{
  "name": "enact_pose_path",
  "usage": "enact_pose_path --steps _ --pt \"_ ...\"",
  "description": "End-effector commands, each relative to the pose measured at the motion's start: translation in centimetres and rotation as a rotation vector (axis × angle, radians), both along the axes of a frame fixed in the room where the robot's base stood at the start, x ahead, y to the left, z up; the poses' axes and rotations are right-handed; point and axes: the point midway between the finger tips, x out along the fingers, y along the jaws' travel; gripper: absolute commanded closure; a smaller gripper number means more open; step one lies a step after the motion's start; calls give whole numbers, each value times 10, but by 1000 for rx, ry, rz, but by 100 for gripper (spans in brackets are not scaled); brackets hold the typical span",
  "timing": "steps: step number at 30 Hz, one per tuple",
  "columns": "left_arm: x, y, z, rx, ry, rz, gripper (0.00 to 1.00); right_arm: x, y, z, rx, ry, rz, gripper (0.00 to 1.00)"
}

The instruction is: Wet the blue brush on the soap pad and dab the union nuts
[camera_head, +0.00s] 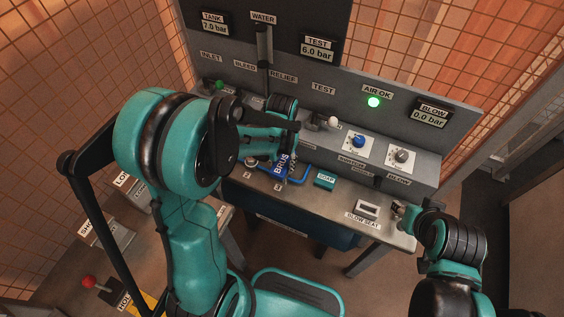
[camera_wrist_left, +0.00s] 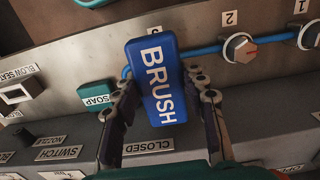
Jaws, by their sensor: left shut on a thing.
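My left gripper (camera_head: 286,150) is shut on the blue brush (camera_wrist_left: 155,82), a block lettered BRUSH. In the left wrist view its fingers lie on both sides of the brush. In the head view the brush (camera_head: 281,166) is partly hidden by the gripper. The teal soap pad (camera_head: 324,181) lies right of the brush on the bench; it also shows in the left wrist view (camera_wrist_left: 97,95), apart from the brush. Union nuts labelled 2 (camera_wrist_left: 240,47) and 1 (camera_wrist_left: 309,36) sit along a blue tube; the brush hides the place by label 3. My right gripper (camera_head: 400,211) is by the bench's right end; its jaws are unclear.
The blow seat (camera_head: 367,208) is on the bench right of the soap pad. A panel with valves, a blue knob (camera_head: 358,141) and a grey knob (camera_head: 402,156) rises behind. The bench front between soap and blow seat is clear.

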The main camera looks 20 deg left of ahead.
Motion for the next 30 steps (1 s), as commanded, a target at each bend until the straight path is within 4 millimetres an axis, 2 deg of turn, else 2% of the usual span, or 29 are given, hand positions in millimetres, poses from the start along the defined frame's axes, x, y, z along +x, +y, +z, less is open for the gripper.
enact_pose_path --steps 15,22,26,30 --pt "0 0 -11 0 0 0 90 0 0 -10 0 0 0 60" --pt "0 0 -10 0 0 0 90 0 0 -9 0 0 0 60" --pt "0 0 -6 0 0 0 90 0 0 -6 0 0 0 60" --pt "0 0 6 0 0 0 90 0 0 4 0 0 0 60"
